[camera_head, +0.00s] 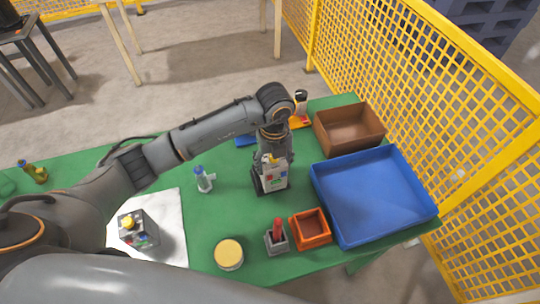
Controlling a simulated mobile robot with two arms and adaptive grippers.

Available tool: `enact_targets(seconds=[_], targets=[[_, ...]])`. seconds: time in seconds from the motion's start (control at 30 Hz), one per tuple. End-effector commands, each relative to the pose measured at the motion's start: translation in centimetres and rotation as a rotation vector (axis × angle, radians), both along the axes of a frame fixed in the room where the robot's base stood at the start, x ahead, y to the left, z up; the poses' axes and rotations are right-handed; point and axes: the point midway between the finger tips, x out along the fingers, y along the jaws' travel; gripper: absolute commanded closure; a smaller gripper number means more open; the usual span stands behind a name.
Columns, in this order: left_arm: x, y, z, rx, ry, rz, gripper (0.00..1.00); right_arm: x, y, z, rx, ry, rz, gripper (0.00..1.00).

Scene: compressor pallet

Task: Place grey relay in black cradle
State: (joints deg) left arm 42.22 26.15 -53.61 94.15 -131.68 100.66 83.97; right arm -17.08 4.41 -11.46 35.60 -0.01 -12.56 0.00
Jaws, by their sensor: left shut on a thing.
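My left gripper (271,158) points down over the middle of the green table, shut on the grey relay. The relay (274,179) is a pale grey box with small coloured marks on its face, upright below the fingers. The black cradle (257,187) shows as a dark edge at the relay's lower left. The relay is at or just above the cradle; I cannot tell whether it rests in it. The fingertips are partly hidden by the arm and relay. My right gripper is not in view.
A blue tray (428,206), brown box (379,136) and orange bin (325,240) stand to the right. A grey holder with a red piece (277,236), a yellow-topped round tin (228,254) and a blue-capped bottle (203,181) are nearby. Yellow mesh fencing (420,70) stands beyond the table.

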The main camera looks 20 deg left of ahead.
Motion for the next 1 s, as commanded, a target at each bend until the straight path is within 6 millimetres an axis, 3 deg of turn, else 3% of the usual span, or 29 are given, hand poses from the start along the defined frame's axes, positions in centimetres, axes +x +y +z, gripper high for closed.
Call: enact_targets(seconds=[0.33,0.77,0.8,0.87,1.0], targets=[[2.7,1.8,-2.1,0.0,-0.001,0.002,0.91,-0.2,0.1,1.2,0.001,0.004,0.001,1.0],[2.8,1.8,-2.9,0.0,-0.001,-0.001,0.91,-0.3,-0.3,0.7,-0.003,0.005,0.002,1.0],[2.7,1.9,-2.8,0.001,-0.001,-0.001,0.3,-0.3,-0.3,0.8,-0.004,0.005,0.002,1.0],[2.7,1.9,-2.8,0.001,-0.001,-0.001,0.18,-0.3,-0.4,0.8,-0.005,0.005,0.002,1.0],[2.7,1.9,-2.8,0.0,0.0,0.0,0.16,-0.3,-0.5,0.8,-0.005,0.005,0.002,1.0]])
